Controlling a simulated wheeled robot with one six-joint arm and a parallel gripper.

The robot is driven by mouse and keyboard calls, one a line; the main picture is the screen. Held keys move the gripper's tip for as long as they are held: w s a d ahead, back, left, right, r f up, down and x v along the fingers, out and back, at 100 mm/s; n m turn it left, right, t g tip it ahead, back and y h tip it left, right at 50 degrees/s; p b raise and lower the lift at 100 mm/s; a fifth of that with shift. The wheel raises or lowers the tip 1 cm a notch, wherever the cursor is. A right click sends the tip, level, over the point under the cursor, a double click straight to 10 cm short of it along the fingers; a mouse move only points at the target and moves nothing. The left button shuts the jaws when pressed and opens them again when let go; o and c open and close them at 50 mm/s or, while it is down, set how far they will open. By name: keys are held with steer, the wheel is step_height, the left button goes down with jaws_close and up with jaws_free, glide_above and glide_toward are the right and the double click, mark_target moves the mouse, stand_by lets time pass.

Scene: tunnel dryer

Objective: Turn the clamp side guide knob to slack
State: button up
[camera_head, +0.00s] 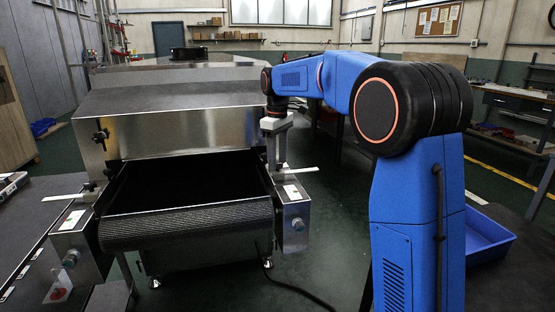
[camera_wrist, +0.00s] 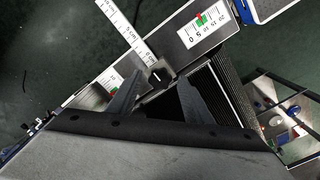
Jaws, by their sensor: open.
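In the wrist view a small black knob (camera_wrist: 160,75) sits on the metal side box beside the dryer mouth, close to a white ruler strip (camera_wrist: 128,32). It looks like the side guide clamp knob, but I see no label on it. My gripper (camera_wrist: 158,90) is open, its two fingers apart on either side of the knob; I cannot tell whether they touch it. In the head view my gripper (camera_head: 276,165) points down above the right-hand side box (camera_head: 294,217), and the knob is hidden there.
The mesh conveyor belt (camera_head: 190,222) comes out of the steel dryer hood (camera_head: 180,125). A matching side box (camera_head: 75,240) stands at left. A scale plate (camera_wrist: 202,29) with green and red marks lies near the knob. A blue bin (camera_head: 487,236) is on the right.

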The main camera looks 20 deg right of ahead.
steer(key=c, duration=1.1)
steer(key=shift+o, duration=0.2)
steer(key=shift+n, duration=0.3)
steer(key=n, duration=0.3)
steer(key=shift+n, duration=0.3)
steer(key=n, duration=1.3)
steer(key=shift+n, duration=0.3)
